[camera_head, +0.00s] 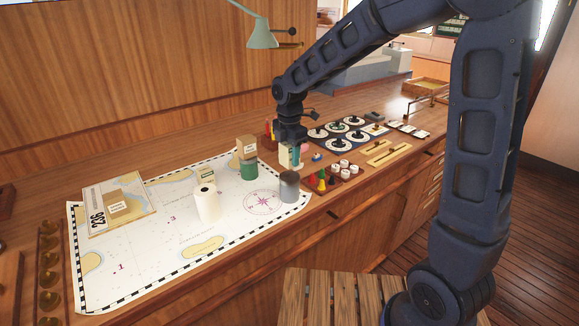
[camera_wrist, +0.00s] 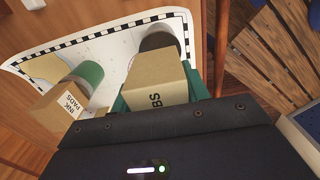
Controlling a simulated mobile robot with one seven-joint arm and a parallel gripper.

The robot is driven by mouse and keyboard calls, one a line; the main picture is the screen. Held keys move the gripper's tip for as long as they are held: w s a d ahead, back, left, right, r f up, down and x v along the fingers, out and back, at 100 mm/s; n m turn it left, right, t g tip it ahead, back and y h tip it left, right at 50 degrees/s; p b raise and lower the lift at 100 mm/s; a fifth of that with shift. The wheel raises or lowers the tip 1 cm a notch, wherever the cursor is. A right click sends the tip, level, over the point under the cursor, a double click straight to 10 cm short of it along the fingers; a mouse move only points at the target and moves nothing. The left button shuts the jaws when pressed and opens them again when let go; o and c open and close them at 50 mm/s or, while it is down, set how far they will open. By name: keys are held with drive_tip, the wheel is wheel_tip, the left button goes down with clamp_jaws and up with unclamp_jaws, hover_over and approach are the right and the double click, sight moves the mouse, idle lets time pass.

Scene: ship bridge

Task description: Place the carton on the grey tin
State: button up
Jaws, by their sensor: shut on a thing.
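My gripper (camera_head: 292,157) is shut on a tan carton (camera_wrist: 157,82); letters ending in "BS" show on it in the wrist view. The carton (camera_head: 284,158) appears as a pale block between the fingers in the head view. The grey tin (camera_head: 289,188) stands upright on the chart's right end. It lies lower and nearer the camera than the held carton in the head view. In the wrist view a dark round tin top (camera_wrist: 160,40), likely the grey tin, shows beyond the carton, partly hidden by it. I cannot tell the exact gap between them.
A green tin (camera_head: 249,171) bears an ink pads carton (camera_head: 246,147) to the left. A white bottle (camera_head: 208,206) and another small carton (camera_head: 206,174) stand on the chart (camera_head: 150,255). Coloured pieces in a rack (camera_head: 321,181) stand close right of the grey tin. A lamp (camera_head: 262,36) hangs above.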

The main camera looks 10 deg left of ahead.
sight(289, 166)
drive_tip(key=shift+f, duration=2.2)
drive_tip(key=o, duration=1)
drive_tip(key=shift+f, duration=0.1)
